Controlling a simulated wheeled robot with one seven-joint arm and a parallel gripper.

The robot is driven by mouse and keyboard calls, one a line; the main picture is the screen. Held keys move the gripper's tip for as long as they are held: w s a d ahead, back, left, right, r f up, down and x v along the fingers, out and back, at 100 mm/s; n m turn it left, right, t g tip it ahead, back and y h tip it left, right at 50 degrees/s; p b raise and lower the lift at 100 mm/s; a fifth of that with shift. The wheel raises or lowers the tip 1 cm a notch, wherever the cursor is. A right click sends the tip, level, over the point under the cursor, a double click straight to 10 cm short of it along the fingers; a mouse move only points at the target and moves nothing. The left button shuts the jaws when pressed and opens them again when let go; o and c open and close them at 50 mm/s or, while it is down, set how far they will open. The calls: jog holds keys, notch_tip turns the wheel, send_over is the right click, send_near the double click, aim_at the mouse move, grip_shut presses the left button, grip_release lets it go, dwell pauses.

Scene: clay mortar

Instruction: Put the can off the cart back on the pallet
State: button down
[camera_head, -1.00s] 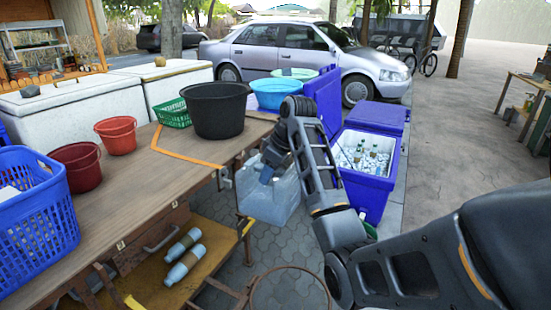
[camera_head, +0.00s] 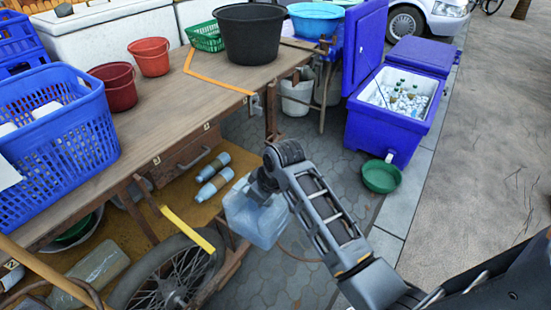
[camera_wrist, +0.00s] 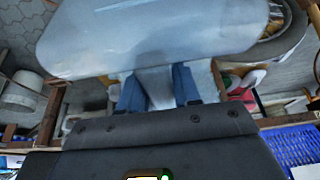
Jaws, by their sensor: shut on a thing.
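The can (camera_head: 256,216) is a pale, translucent bluish jug. My gripper (camera_head: 264,186) is shut on it at its top and holds it clear of the ground, beside the cart's right side. In the wrist view the can (camera_wrist: 150,38) fills the top of the picture, its neck or handle between the two blue-grey fingers of my gripper (camera_wrist: 158,88). The wooden cart (camera_head: 150,130) stands at the left, with a spoked wheel and a lower yellow shelf. I cannot make out a pallet.
On the cart's top stand a blue basket (camera_head: 55,140), red buckets (camera_head: 150,57) and a black tub (camera_head: 250,35). Two bottles (camera_head: 213,178) lie on its lower shelf. A blue cooler (camera_head: 390,115) and a green bowl (camera_head: 381,176) stand on the right. Paving between is open.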

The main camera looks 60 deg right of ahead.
jog(key=a+f, duration=1.5)
jog(key=a, duration=0.3)
jog(key=shift+s+a+f, duration=0.15)
jog(key=shift+s+f, duration=0.25)
jog(key=shift+s, duration=0.05)
jog(key=shift+w+r, duration=0.1)
